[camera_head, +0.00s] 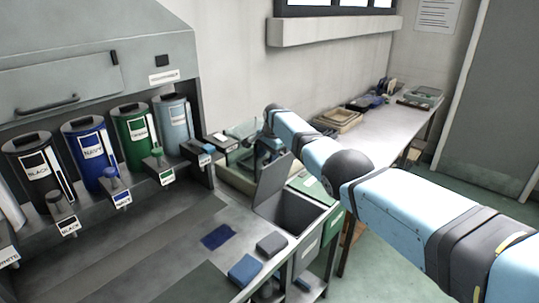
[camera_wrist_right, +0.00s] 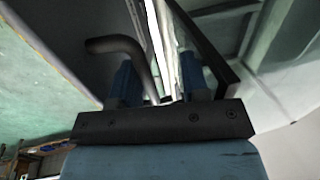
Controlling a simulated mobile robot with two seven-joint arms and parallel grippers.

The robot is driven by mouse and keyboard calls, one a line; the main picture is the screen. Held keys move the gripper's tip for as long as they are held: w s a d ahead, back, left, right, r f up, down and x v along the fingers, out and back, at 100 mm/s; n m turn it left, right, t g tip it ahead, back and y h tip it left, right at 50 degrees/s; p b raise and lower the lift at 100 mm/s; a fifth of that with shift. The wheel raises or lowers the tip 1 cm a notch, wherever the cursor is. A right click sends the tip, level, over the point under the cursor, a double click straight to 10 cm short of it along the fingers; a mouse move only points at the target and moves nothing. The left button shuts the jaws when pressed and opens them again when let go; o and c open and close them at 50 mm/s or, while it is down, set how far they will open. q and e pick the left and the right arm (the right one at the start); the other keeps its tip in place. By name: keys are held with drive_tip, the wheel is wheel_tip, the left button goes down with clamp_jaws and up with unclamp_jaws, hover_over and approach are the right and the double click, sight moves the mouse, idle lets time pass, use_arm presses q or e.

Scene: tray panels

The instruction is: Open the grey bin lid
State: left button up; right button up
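The grey bin (camera_head: 290,212) is set into the right end of the worktop, and its dark inside shows. Its grey lid (camera_head: 271,183) is raised steeply at the left side of the opening. My right gripper (camera_head: 262,152) is just behind the lid's upper edge, partly hidden in the head view. In the right wrist view, my right gripper's fingers (camera_wrist_right: 158,80) stand apart. A dark bent bar (camera_wrist_right: 122,46) reaches down between them, and a dark panel edge (camera_wrist_right: 205,45) is beside the right finger. I cannot tell whether they touch. My left gripper is not in view.
Black, navy, green and light-blue canisters (camera_head: 136,135) stand at the back left. A navy cloth (camera_head: 218,236), a grey block (camera_head: 272,244) and a blue block (camera_head: 245,270) lie in front of the bin. A long side table (camera_head: 385,125) is behind my right arm.

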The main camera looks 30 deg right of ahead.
drive_tip(key=shift+r, duration=0.15)
wheel_tip(320, 180, up, 13)
drive_tip(key=s+d, duration=0.1)
drive_tip(key=s, duration=0.1)
drive_tip(key=shift+s+r+p, duration=0.15)
drive_tip(key=shift+s+p, duration=0.15)
drive_tip(key=shift+p, duration=0.1)
idle(0.3)
